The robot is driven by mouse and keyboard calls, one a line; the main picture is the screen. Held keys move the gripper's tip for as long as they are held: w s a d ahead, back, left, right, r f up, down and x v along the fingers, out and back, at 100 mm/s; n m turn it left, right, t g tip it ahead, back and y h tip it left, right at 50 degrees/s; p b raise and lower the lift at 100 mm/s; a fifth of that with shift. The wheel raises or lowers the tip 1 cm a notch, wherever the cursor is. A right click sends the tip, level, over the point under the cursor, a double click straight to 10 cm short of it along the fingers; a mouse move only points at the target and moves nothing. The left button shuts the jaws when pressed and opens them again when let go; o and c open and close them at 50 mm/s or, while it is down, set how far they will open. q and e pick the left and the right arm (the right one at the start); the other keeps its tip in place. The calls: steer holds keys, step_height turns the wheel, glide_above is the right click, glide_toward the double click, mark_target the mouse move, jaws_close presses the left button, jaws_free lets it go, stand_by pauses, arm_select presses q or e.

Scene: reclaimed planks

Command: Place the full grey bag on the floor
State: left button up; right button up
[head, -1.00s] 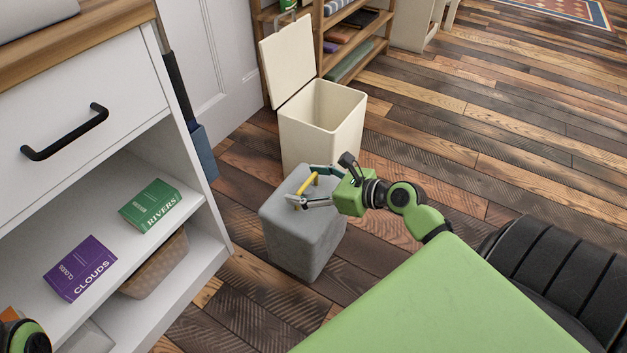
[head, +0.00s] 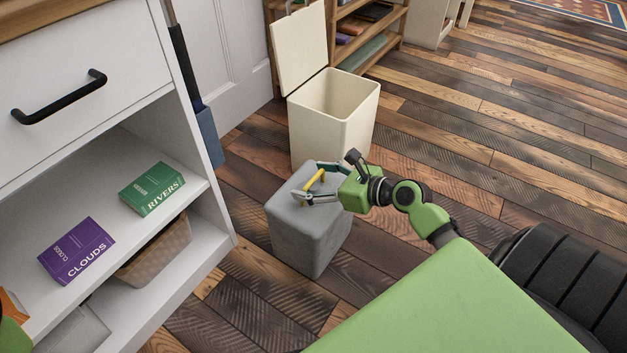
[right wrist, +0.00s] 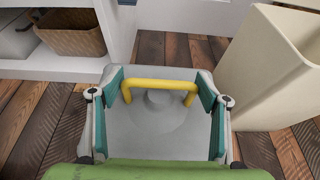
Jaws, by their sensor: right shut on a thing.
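The grey bag (head: 308,232) is a full, boxy, upright sack with a yellow handle (head: 315,180) on top. It is in the middle of the head view, in front of the open cream bin. My right gripper (head: 306,182) is shut on the yellow handle from the right side. In the right wrist view the handle (right wrist: 160,86) spans between the two fingers, with the bag's grey top (right wrist: 160,120) below it. I cannot tell whether the bag's base touches the plank floor (head: 255,305). My left gripper is out of view.
The cream bin (head: 345,130) with its lid up stands just behind the bag. A white cabinet (head: 215,215) with a green book (head: 152,188), a purple book (head: 77,250) and a basket (head: 158,250) is at left. Open plank floor (head: 500,130) lies to the right.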

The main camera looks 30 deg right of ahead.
steer(key=shift+w+r, duration=0.1)
steer(key=shift+r, duration=0.15)
steer(key=o, duration=2.1)
steer(key=shift+f, duration=0.25)
